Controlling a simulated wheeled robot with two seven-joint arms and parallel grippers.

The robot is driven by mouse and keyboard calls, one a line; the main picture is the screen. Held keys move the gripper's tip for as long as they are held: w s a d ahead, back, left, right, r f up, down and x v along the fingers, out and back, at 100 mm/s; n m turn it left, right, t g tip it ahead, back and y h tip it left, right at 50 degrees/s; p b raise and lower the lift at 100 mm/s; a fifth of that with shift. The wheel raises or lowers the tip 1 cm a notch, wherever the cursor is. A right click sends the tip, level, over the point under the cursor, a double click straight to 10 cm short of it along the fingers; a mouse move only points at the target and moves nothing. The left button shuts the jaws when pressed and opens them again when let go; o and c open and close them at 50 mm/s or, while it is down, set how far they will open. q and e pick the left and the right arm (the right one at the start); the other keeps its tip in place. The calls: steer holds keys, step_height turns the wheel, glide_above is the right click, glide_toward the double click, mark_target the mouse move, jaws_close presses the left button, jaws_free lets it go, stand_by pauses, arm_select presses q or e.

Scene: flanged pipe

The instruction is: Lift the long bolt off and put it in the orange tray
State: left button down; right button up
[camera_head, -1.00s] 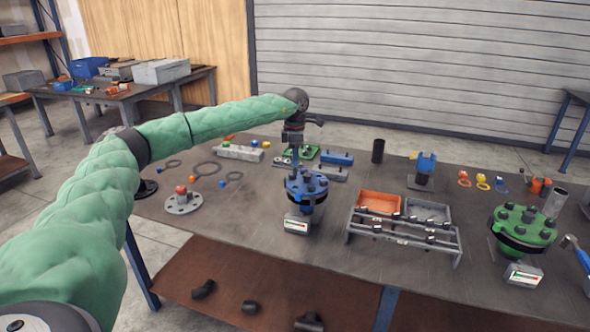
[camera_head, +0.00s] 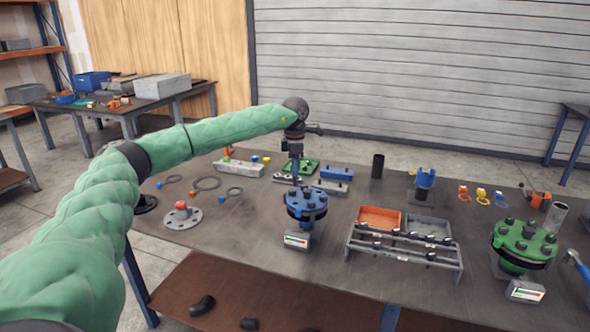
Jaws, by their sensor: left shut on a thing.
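The blue flange (camera_head: 315,203) with several dark bolts stands on the table near the middle, on a grey base with a small gauge label. My left gripper (camera_head: 296,179) points down at the flange's back left edge, shut on what looks like the long bolt. The bolt is too small and dark to make out clearly, and I cannot tell whether it is clear of its hole. The orange tray (camera_head: 380,217) sits in a grey rack to the right of the flange. My right gripper is not in view.
A grey tray (camera_head: 428,227) sits beside the orange one in the rack (camera_head: 405,260). A green flange (camera_head: 524,243) stands at the right. A dark upright cylinder (camera_head: 377,166) and a blue holder (camera_head: 425,182) stand behind the rack. Table between blue flange and rack is bare.

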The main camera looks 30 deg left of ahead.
arm_select(q)
steer(key=shift+r+p, duration=0.5)
steer(key=shift+r, duration=1)
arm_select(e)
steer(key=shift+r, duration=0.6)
arm_select(q)
steer(key=shift+d, duration=0.1)
